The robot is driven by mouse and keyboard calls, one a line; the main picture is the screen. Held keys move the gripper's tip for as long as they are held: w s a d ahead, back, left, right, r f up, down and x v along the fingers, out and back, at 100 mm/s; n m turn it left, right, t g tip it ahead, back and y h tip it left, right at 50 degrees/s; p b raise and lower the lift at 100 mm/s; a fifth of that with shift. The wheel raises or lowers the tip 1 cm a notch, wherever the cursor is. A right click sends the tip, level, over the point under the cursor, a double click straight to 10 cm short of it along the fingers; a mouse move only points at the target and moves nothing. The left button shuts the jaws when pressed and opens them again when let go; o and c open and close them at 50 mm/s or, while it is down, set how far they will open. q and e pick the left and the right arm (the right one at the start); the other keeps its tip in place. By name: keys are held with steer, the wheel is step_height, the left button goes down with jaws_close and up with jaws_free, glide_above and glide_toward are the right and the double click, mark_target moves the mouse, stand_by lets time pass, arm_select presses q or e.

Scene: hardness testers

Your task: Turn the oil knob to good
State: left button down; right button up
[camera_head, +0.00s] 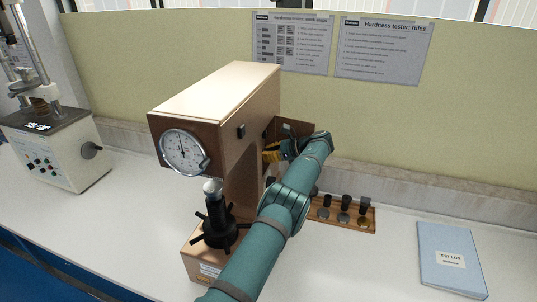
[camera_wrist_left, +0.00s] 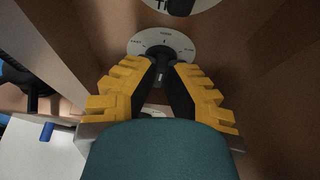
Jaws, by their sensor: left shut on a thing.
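The brown hardness tester (camera_head: 230,95) stands on the white bench with a round gauge on its front. The oil knob's round white dial (camera_wrist_left: 180,44) shows in the left wrist view on a brown panel, with small dark lettering around it that I cannot read surely. My left gripper's yellow fingers (camera_wrist_left: 163,72) are shut on the black knob at the middle of this dial. The fingers hide most of the knob, so its pointing direction is unclear. In the head view my left gripper (camera_head: 274,151) is at the tester's right side, and the dial is hidden there.
A wooden tray (camera_head: 369,226) with several weights or samples lies right of my arm. A blue test log (camera_head: 451,258) lies at the far right. Another white tester (camera_head: 62,150) stands at left. Two printed sheets hang on the wall. The bench between the testers is clear.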

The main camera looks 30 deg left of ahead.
arm_select(q)
steer(key=c, duration=1)
jaws_free()
steer(key=shift+a, duration=0.15)
